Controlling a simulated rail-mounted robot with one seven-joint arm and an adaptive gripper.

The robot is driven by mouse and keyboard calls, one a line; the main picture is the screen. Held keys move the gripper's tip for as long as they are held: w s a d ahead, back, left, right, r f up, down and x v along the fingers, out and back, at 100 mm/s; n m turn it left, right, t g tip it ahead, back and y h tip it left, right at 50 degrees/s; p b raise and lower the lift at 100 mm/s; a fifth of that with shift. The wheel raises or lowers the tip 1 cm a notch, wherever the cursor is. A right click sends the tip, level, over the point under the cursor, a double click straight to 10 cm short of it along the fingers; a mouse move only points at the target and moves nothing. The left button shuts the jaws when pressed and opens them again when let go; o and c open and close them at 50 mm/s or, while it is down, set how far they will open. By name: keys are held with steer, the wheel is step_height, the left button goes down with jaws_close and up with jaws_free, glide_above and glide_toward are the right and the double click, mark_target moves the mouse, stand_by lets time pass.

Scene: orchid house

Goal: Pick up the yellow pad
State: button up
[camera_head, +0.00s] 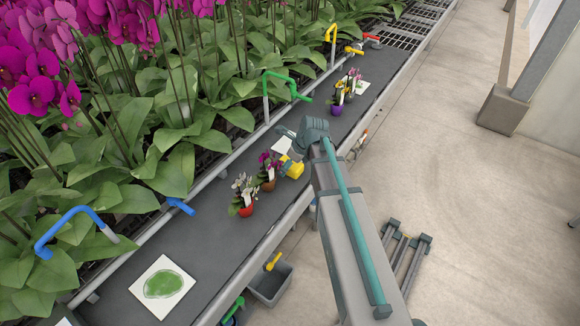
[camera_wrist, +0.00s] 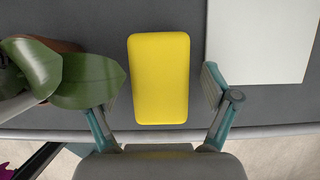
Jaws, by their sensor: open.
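The yellow pad (camera_wrist: 158,78) is a rounded block lying on the dark bench top. In the wrist view it lies between and a little beyond the two open fingers of my gripper (camera_wrist: 160,100), with clear gaps on both sides. In the head view the yellow pad (camera_head: 291,168) shows beside a small potted orchid, partly hidden by my gripper. My gripper is above the bench and holds nothing.
An orchid in a brown pot (camera_head: 268,184) stands close left of the pad; its leaf (camera_wrist: 88,82) reaches near my left finger. An orchid in a red pot (camera_head: 246,208) stands farther left. A white card (camera_wrist: 262,40) lies right of the pad. The bench edge (camera_wrist: 270,129) is near.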

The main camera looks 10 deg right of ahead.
steer(key=c, duration=1.2)
steer(key=shift+c, duration=0.2)
steer(key=shift+r, duration=0.1)
steer(key=shift+r, duration=0.75)
steer(key=s+d+r+b, duration=0.2)
steer(key=s+d+r, duration=0.6)
steer(key=d+r, duration=0.3)
steer(key=shift+s+d+r+b, duration=0.15)
steer(key=shift+b, duration=0.25)
